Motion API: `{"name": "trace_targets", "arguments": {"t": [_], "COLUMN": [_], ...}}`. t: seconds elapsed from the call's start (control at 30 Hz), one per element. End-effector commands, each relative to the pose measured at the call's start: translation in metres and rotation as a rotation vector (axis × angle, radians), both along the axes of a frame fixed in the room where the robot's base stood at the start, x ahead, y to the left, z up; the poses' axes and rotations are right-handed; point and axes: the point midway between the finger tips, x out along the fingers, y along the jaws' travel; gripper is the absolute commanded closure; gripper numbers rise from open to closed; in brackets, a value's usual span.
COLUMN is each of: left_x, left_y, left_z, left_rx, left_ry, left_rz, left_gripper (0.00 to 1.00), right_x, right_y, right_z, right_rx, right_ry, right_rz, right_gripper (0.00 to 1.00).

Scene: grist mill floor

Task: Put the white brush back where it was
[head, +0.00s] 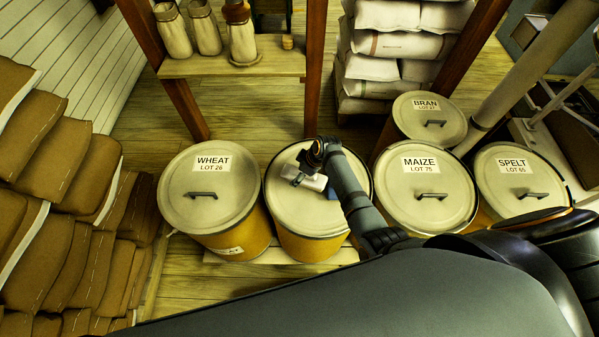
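A small white block-like thing (315,183), which looks like the white brush, shows over the lid of the second drum (283,205) from the left. My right gripper (299,180) is above that lid, at the left end of the white thing. Part of the white thing is hidden by the gripper and arm. I cannot tell whether the fingers are closed on it, or whether it touches the lid. My arm also covers that lid's label. My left gripper is not in view.
Lidded drums stand around it: WHEAT (178,203) at left, MAIZE (400,204), SPELT (497,193) and BRAN (420,128) at right. Brown sacks (75,185) are piled at left, white sacks (400,45) at the back.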

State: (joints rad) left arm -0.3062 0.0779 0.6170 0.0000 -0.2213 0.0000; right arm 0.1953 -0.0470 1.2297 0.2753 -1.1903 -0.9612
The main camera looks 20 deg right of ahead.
Motion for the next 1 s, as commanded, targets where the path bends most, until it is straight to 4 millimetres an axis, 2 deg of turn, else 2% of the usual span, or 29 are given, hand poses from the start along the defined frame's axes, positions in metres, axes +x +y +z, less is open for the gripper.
{"name": "trace_targets", "arguments": {"t": [0.17, 0.27, 0.7, 0.83, 1.0], "left_x": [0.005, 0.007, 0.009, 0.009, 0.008], "left_y": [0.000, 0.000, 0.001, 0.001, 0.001], "left_z": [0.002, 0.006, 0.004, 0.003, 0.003], "left_rx": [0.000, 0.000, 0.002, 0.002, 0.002], "left_ry": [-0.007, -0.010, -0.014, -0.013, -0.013], "left_rz": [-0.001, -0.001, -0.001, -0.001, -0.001], "left_gripper": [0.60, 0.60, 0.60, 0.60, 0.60], "right_x": [0.000, 0.000, -0.023, -0.027, -0.028], "right_y": [0.000, -0.001, -0.031, -0.035, -0.036], "right_z": [0.002, 0.011, 0.100, 0.113, 0.117], "right_rx": [0.000, -0.001, -0.001, 0.000, 0.001], "right_ry": [0.000, -0.002, -0.003, 0.000, 0.001], "right_rz": [0.000, 0.000, 0.000, 0.001, 0.000], "right_gripper": [0.26, 0.26, 0.26, 0.26, 0.26]}}
